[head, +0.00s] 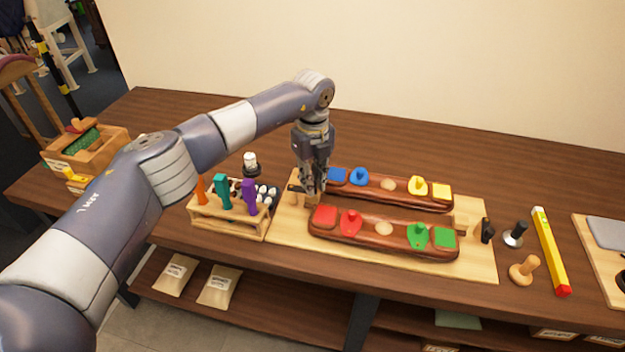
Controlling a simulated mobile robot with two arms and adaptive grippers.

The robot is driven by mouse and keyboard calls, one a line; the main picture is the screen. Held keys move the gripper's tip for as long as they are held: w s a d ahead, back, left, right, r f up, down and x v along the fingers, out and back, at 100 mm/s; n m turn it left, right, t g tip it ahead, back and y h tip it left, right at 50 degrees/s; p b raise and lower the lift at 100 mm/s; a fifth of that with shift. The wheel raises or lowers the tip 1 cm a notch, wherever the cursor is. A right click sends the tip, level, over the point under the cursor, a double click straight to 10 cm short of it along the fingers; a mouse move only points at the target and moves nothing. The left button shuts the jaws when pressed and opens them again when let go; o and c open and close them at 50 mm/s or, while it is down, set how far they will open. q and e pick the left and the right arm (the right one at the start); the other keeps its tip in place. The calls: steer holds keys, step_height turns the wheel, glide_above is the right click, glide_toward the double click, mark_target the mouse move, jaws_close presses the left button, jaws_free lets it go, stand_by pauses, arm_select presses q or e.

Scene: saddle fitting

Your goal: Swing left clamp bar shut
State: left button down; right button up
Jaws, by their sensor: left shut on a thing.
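The fixture board (480,262) is pale wood and holds two dark red-brown wooden pieces. The rear piece (388,190) carries blue and yellow parts, and the front piece (380,243) carries red and green parts. My left gripper (312,190) points down at the left end of the board, between the ends of the two pieces. My right gripper is out of view.
A tool rack (232,225) with coloured handles stands close to the board's left. A black handle (487,230) is at the board's right end. A dark-handled stamp (515,234), a wooden knob (524,268) and a yellow level (551,250) lie further right. The table behind is clear.

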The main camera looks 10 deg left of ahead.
arm_select(q)
steer(key=shift+w+r, duration=0.1)
steer(key=c, duration=1.5)
jaws_free()
step_height(320, 180, up, 12)
steer(key=shift+f, duration=0.1)
